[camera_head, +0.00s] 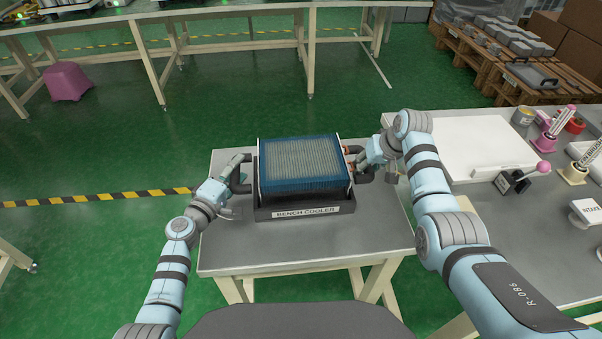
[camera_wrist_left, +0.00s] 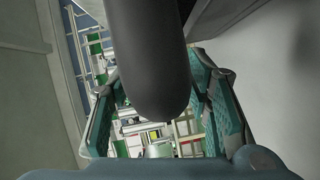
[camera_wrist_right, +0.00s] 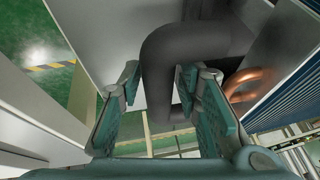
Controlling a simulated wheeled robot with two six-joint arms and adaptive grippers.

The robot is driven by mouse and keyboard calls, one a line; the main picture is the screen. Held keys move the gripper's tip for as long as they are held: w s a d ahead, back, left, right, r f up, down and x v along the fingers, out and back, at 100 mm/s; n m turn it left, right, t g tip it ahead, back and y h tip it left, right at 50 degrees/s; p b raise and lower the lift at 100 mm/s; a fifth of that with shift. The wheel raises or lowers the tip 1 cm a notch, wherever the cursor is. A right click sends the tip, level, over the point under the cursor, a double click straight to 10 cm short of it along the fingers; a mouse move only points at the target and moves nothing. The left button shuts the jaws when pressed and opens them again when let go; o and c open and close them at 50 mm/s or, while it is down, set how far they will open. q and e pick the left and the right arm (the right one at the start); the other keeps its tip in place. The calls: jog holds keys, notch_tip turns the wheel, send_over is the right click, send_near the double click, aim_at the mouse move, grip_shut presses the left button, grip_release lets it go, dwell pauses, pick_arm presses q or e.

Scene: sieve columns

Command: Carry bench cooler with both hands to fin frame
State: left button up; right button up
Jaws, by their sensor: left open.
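The bench cooler (camera_head: 305,212) is a black tray-like base with a labelled front and a blue-grey finned block (camera_head: 302,165) on top. It sits on a small grey table. A dark bent handle sticks out on each side. My left gripper (camera_head: 232,188) is at the left handle; in the left wrist view this handle (camera_wrist_left: 150,60) lies between the open fingers. My right gripper (camera_head: 362,165) is at the right handle; in the right wrist view its fingers are close on both sides of that handle (camera_wrist_right: 160,75). I cannot pick out the fin frame.
The small grey table (camera_head: 300,250) has bare room in front of the cooler. A long table stands behind, with a pink stool (camera_head: 67,80). Pallets are at the back right.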

pick_arm(q)
jog(key=shift+c, duration=0.2)
jog(key=c, duration=0.7)
pick_arm(e)
jog(key=c, duration=0.7)
pick_arm(q)
grip_shut()
pick_arm(e)
grip_shut()
